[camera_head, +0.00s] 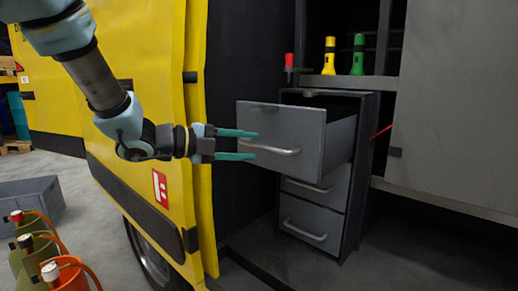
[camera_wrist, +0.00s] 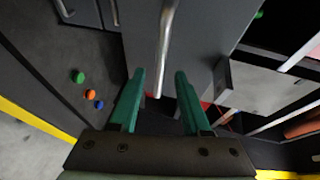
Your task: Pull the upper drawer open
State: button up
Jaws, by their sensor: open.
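The upper drawer (camera_head: 281,138) stands pulled well out of the grey cabinet (camera_head: 361,185), its front toward the left and its bar handle (camera_head: 270,148) across the front. My gripper (camera_head: 255,145) is open, with its two teal fingers just in front of the drawer front near the handle's left end. In the wrist view the handle (camera_wrist: 165,48) runs up from between the two fingers (camera_wrist: 158,88). I cannot tell whether the fingers touch it. The two lower drawers (camera_head: 312,223) are shut.
A yellow vehicle door (camera_head: 195,150) stands close behind my gripper. Red, yellow and green torches (camera_head: 329,56) stand on the shelf above the cabinet. The floor before the cabinet looks clear.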

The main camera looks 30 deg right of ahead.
jog(key=v, duration=0.6)
jog(key=shift+a, duration=0.15)
jog(key=w+a+f+n+t+y+p, duration=0.2)
jog(key=w+a+n+t+y, duration=0.2)
jog(key=w+a+n+t, duration=0.35)
jog(key=w+a+f+n+t+y+p, duration=0.1)
jog(key=w+a+n+t+y+p, duration=0.25)
jog(key=w+a+n, duration=0.55)
jog(key=s+a+f+n+g+y+p, duration=0.1)
jog(key=s+a+f+n+y, duration=0.2)
jog(key=a+n+y, duration=0.45)
jog(key=s+a+f+n+g+p, duration=0.2)
jog(key=s+a+n+g, duration=0.4)
jog(key=s+n, duration=0.5)
jog(key=shift+s+a+f+n+y+p, duration=0.3)
jog(key=shift+s+a+f, duration=0.55)
jog(key=shift+s+a, duration=0.2)
